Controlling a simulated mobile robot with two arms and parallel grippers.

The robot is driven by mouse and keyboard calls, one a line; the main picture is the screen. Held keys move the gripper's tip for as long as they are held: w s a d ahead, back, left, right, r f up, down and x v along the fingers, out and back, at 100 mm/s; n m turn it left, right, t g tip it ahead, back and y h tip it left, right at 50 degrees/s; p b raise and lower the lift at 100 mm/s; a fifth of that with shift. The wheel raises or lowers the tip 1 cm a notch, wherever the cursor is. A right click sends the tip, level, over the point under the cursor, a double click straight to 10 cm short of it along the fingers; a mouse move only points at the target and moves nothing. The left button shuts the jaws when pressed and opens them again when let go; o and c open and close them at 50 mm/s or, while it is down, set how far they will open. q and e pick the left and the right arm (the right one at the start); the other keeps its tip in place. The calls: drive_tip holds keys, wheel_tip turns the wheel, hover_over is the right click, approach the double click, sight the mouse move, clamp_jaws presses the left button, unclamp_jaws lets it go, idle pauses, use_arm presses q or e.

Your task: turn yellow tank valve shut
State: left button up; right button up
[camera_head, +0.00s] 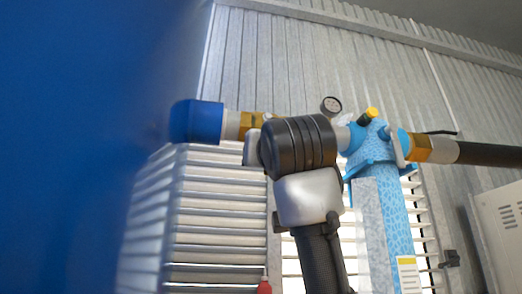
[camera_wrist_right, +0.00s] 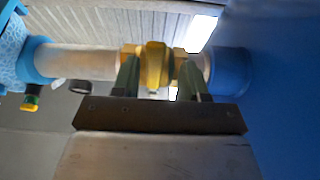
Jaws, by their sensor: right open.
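The yellow tank valve (camera_wrist_right: 154,66) sits on a pipe between a pale pipe section and a blue end piece (camera_wrist_right: 228,75). In the right wrist view my right gripper (camera_wrist_right: 158,64) is open, with one dark finger on each side of the yellow valve body. I cannot tell whether the fingers touch it. In the head view a yellow fitting (camera_head: 250,122) shows beside the blue end piece (camera_head: 197,121); my right arm hides the pipe to its right and most of the gripper. My left gripper is not in view.
A large blue tank surface (camera_head: 80,140) fills the left. A light-blue filter body (camera_head: 384,200) with a yellow-topped knob (camera_head: 371,114) stands right of my arm. A round gauge (camera_head: 331,105) sits above the pipe. A black hose (camera_head: 490,154) runs right, and a grey cabinet (camera_head: 500,235) stands below it.

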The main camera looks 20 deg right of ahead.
drive_tip(key=b+v, duration=0.5)
drive_tip(key=v, duration=0.5)
drive_tip(key=shift+s+a+f, duration=0.15)
drive_tip(key=shift+s+a, duration=0.05)
drive_tip(key=shift+s, duration=0.15)
